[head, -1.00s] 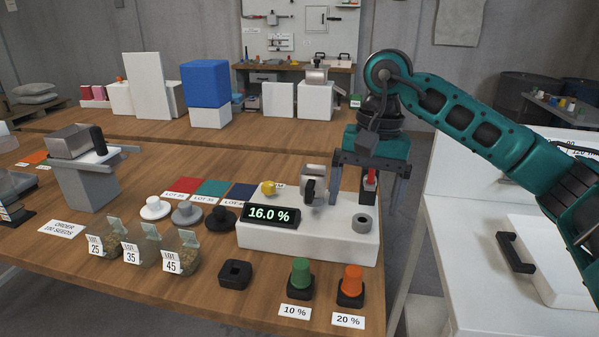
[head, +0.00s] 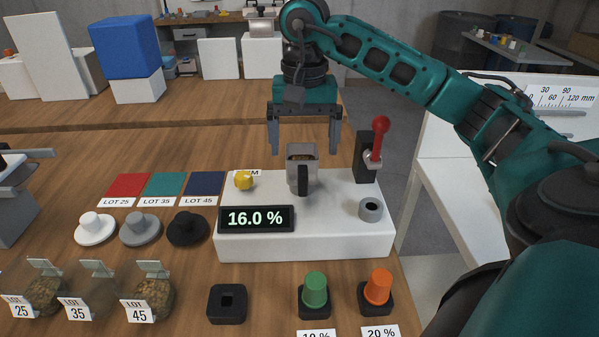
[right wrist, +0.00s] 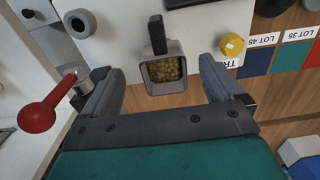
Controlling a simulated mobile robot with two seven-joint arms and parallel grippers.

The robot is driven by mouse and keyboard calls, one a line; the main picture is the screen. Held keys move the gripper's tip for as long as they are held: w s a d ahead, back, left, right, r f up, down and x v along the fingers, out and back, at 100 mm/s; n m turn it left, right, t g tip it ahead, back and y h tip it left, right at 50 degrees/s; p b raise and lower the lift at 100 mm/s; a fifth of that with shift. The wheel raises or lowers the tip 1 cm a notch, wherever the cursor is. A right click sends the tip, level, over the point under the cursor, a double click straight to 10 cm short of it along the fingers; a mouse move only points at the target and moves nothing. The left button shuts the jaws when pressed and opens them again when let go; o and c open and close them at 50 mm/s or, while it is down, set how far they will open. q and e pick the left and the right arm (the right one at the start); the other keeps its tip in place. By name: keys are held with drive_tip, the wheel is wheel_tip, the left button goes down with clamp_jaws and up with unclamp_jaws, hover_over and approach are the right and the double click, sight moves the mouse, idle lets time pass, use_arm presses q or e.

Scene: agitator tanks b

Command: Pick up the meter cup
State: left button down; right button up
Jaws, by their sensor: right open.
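The meter cup (head: 302,172) is a grey square cup with a dark handle. It stands on the white meter block (head: 300,243), behind the display that reads 16.0 %. In the right wrist view the cup (right wrist: 164,73) holds tan seeds, and its black handle points away from my gripper. My right gripper (head: 304,149) is open, its fingers pointing down just behind and above the cup. In the right wrist view the cup lies ahead of and between the spread fingers of the gripper (right wrist: 162,88), with no visible contact. My left gripper is not in view.
A red-knobbed lever (head: 379,140) stands right of the cup, near my right finger. A yellow knob (head: 244,180) is to its left and a grey ring (head: 370,209) to its front right. Green (head: 315,290) and orange (head: 378,287) pieces stand in front.

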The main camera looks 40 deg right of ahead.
sight(302, 176)
wheel_tip(302, 176, down, 2)
drive_tip(key=shift+f, duration=0.2)
drive_tip(key=f, duration=0.5)
drive_tip(key=shift+s+a+f, duration=0.1)
drive_tip(key=shift+a+f, duration=0.15)
drive_tip(key=shift+f, duration=0.1)
drive_tip(key=shift+c, duration=1.4)
drive_tip(key=c, duration=1)
drive_tip(key=shift+r, duration=0.15)
